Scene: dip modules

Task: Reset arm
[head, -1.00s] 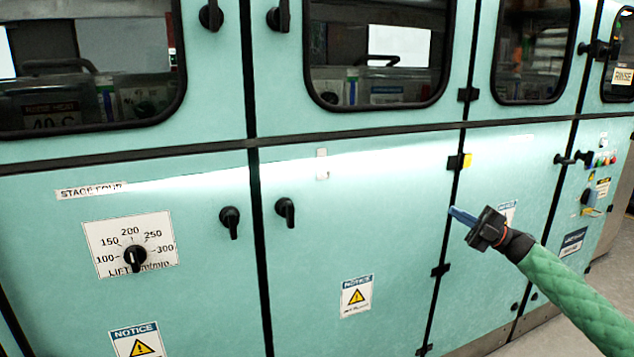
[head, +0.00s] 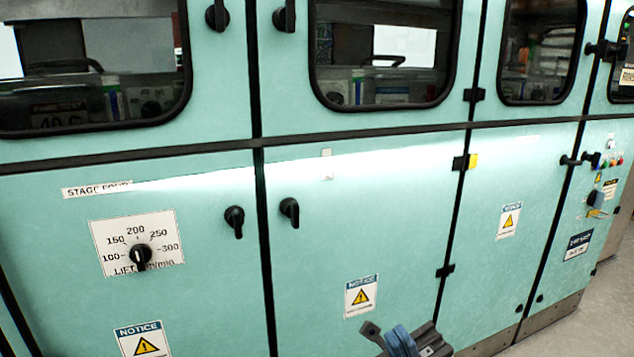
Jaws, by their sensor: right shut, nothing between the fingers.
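My right gripper (head: 392,338) is at the bottom edge of the head view, right of centre. Its blue fingers are together with nothing between them, and the dark gripper body beside them is partly cut off by the frame. It appears in front of the lower cabinet panels, below a yellow notice label (head: 361,296). The rest of my right arm is out of view. My left gripper is not in view.
A teal cabinet (head: 350,230) with windows fills the view. It carries a lift dial (head: 140,256), black door latches (head: 290,211) and a control panel (head: 597,198) at the right. Grey floor (head: 560,335) is clear at the lower right.

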